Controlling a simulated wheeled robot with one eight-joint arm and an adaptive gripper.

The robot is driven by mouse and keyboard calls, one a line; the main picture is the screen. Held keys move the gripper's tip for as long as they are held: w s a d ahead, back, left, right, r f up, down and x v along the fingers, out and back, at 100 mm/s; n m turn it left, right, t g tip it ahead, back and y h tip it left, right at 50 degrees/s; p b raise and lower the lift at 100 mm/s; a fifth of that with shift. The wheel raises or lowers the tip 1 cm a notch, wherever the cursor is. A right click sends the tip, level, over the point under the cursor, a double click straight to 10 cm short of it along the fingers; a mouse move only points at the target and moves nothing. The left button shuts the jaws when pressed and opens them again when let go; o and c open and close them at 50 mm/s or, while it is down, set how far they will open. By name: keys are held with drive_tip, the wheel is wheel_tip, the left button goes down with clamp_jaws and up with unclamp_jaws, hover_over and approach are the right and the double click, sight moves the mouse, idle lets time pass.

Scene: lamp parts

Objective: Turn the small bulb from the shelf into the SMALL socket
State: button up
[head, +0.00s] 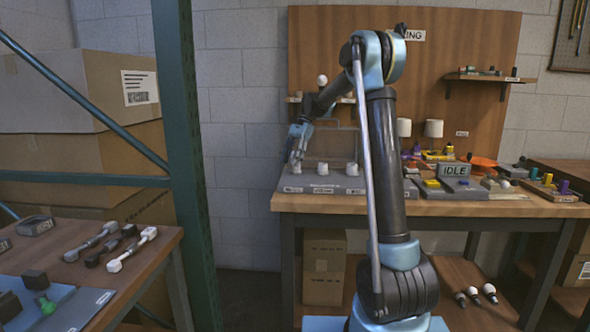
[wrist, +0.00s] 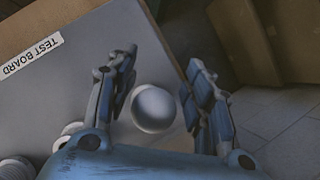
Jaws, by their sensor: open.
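A round white bulb (wrist: 154,108) shows between the fingers of my gripper (wrist: 157,95) in the wrist view. The fingers are open, with a gap on both sides of the bulb. The bulb is over the grey test board (wrist: 100,45) near its edge; its base is hidden beneath it. In the head view my gripper (head: 298,150) points down at the leftmost socket (head: 296,169) on the board.
Another white bulb (head: 322,79) stands on the small wall shelf (head: 294,99) behind my arm. A green upright (head: 183,150) stands left.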

drive_tip(key=n, duration=0.1)
drive_tip(key=d+n+h, duration=0.1)
drive_tip(key=shift+w+d+n+g, duration=0.2)
drive_tip(key=shift+w+n+g, duration=0.1)
drive_tip(key=shift+n+g, duration=0.1)
drive_tip(key=n, duration=0.1)
drive_tip(key=n+h, duration=0.1)
drive_tip(key=n, duration=0.1)
drive_tip(key=shift+s+d+f+n+g+h, duration=0.15)
drive_tip(key=shift+s+f+n+g+h, duration=0.15)
drive_tip(key=shift+h, duration=0.1)
drive_tip(key=c, duration=1.1)
